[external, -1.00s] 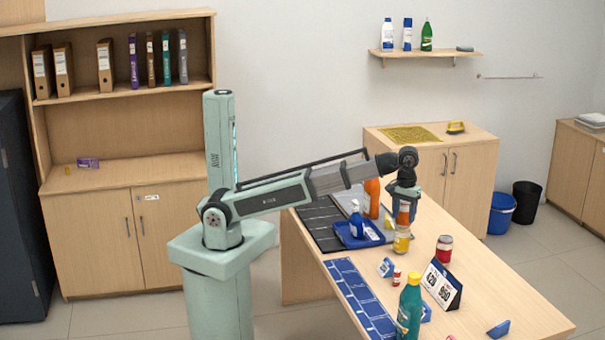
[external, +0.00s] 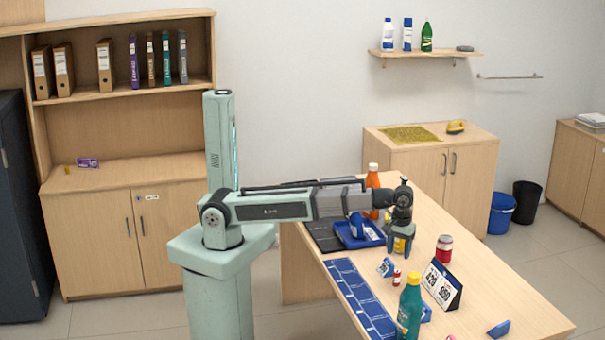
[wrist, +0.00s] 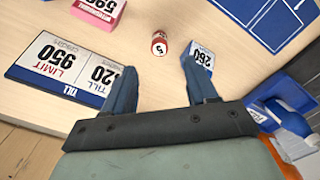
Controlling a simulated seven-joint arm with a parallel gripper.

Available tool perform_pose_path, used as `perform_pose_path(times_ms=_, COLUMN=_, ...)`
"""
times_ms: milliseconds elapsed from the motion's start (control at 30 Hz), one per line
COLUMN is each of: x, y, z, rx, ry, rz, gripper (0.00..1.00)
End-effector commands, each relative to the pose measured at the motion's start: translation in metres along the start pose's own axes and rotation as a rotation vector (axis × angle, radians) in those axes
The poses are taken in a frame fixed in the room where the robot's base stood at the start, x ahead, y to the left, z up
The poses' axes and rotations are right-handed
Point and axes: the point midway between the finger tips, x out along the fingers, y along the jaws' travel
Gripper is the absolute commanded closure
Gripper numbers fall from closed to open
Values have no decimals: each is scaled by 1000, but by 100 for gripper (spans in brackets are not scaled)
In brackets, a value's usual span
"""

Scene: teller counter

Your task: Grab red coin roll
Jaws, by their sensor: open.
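The red coin roll (external: 396,277) stands on the counter as a small red and white cylinder. In the wrist view the red coin roll (wrist: 159,43) shows a number 5 on its label, ahead of the fingertips and between their lines. My gripper (external: 401,254) is above the counter, behind the roll in the external view. In the wrist view my gripper (wrist: 159,66) is open, with nothing between its fingers.
A blue and white number block (wrist: 202,56) is close to the right finger, right of the roll. The till sign (wrist: 65,66) is left. A green bottle (external: 410,307), red jar (external: 444,249) and blue tray (external: 359,237) stand around. A blue mat (external: 357,295) lies left.

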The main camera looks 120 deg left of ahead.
Motion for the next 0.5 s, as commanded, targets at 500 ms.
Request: perform_pose_path(times_ms=500, x=64, y=0, z=0, rx=0, ry=0, rz=-1, gripper=43)
